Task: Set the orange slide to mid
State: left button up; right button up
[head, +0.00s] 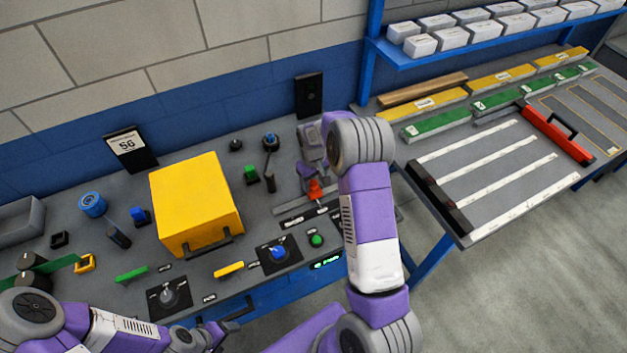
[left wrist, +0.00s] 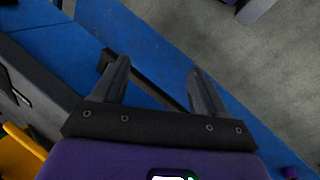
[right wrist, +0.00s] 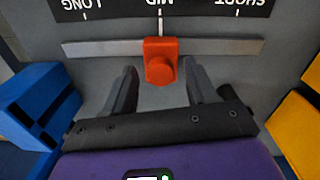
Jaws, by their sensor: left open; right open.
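The orange slide (head: 315,189) sits on a grey rail on the bench. In the right wrist view the slide (right wrist: 160,60) is at the middle of the rail (right wrist: 225,47), lined up with the white mark under the upside-down MID label (right wrist: 160,10). LONG is to the left and SHORT to the right. My right gripper (right wrist: 159,69) is open, its fingers on either side of the slide's near end with gaps showing; contact is not visible. In the head view it is partly hidden by my arm. My left gripper (left wrist: 158,67) is open and empty near the bench's blue front.
A yellow box (head: 190,195) with a handle stands left of the slide. Knobs, including a blue one (head: 279,253), and a green button (head: 316,240) lie nearer the front. A rack table (head: 490,180) stands at right.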

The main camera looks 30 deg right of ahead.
aim_at(313, 183)
notch_tip(313, 183, up, 8)
jog(key=shift+a+f, duration=0.1)
jog(key=shift+f, duration=0.1)
dwell(0.6)
